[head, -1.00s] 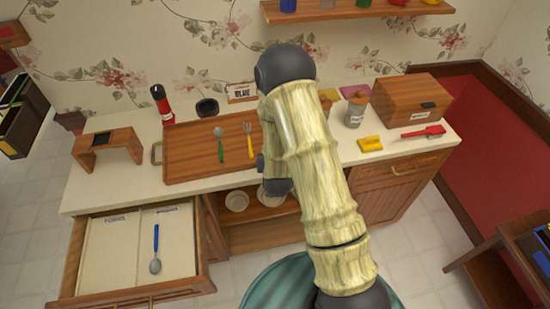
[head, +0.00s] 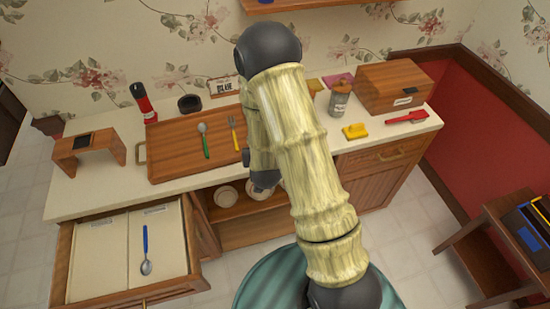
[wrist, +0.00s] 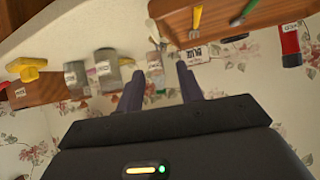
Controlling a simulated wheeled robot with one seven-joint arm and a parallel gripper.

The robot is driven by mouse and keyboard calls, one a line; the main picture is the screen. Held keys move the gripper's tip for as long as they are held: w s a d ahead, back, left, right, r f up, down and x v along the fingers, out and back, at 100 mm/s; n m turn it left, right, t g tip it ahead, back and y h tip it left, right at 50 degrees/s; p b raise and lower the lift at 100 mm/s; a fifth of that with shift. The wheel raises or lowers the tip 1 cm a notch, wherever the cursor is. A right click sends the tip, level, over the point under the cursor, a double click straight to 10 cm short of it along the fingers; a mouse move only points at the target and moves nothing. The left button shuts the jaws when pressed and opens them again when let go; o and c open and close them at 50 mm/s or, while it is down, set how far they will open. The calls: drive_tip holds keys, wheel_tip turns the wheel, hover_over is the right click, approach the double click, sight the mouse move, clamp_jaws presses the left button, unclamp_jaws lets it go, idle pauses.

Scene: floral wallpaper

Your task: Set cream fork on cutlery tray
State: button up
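The wooden cutlery tray (head: 172,165) lies on the counter, left of my arm in the head view; part of its right side is hidden by my arm. On it are a green-handled spoon (head: 204,142) and a yellow-handled fork (head: 233,134). I cannot make out a clearly cream fork; the yellow one is the only fork I see. In the wrist view the tray (wrist: 225,14) shows upside down at the top right. My gripper (wrist: 160,75) is open there, fingers apart, with nothing visibly held. In the head view it is hidden behind my arm.
An open drawer (head: 95,275) below the counter holds a blue-handled spoon (head: 146,250). A small wooden stand (head: 90,147), red flashlight (head: 144,103), dark bowl (head: 189,103), metal jar (head: 339,100), yellow object (head: 355,131), red brush (head: 406,118) and wooden box (head: 392,88) stand on the counter.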

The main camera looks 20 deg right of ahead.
drive_tip(key=s+d+r+n+g+y, duration=0.1)
drive_tip(key=s+r+g, duration=0.3)
drive_tip(key=s, duration=0.5)
drive_tip(key=s+d+r+n+g, duration=0.1)
drive_tip(key=s+r+g, duration=0.3)
drive_tip(key=s+r, duration=0.5)
drive_tip(key=shift+s+r+g+y, duration=0.2)
drive_tip(key=shift+s+g+y, duration=0.15)
drive_tip(key=shift+s, duration=0.25)
drive_tip(key=shift+s+a, duration=0.1)
drive_tip(key=shift+a, duration=0.05)
